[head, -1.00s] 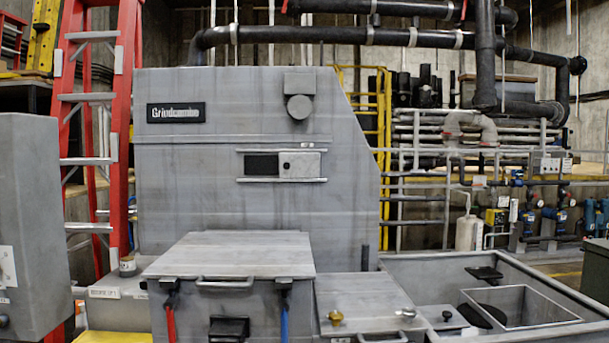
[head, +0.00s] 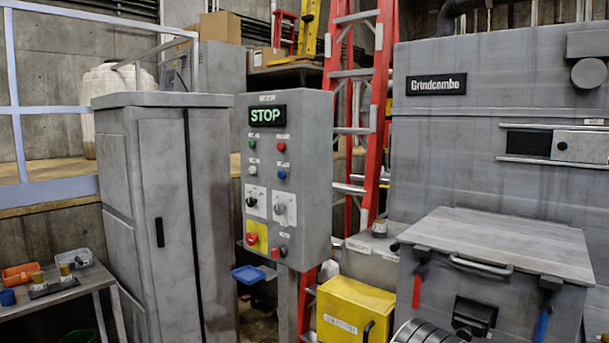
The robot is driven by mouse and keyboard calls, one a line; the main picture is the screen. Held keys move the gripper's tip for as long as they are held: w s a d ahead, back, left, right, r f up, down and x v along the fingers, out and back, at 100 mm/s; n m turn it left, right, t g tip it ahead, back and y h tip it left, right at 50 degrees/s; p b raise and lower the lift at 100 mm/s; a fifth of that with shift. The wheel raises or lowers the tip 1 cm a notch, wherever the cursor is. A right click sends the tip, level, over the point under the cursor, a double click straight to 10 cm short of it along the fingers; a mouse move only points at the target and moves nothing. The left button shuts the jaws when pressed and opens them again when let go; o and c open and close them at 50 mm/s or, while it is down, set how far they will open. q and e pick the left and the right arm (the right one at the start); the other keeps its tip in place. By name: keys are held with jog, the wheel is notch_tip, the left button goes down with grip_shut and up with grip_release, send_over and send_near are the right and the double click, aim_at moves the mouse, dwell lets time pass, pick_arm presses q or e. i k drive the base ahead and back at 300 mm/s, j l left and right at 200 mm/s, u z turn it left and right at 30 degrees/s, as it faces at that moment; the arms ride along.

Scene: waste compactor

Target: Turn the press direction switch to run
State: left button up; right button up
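A grey control panel (head: 262,100) stands on a post near the middle of the head view. Its lit display (head: 267,115) reads STOP in green. Below are small green, red, white and blue buttons. Under them are two white plates, one with a black knob (head: 251,202) and one with a larger grey knob (head: 280,209). A red button (head: 251,238) sits on a yellow plate, with a small red and black control (head: 281,251) to its right. The labels are too small to read, so I cannot tell which is the press direction switch. Neither gripper is in view.
A tall grey cabinet (head: 165,200) stands left of the panel. A yellow box (head: 350,312) is below and right of it, with a blue tray (head: 248,274) at its lower left. The Grindcombe machine (head: 455,150) fills the right. A small table (head: 85,287) is at far left.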

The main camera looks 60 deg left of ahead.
aim_at(250, 202)
jog(key=u, duration=1.9)
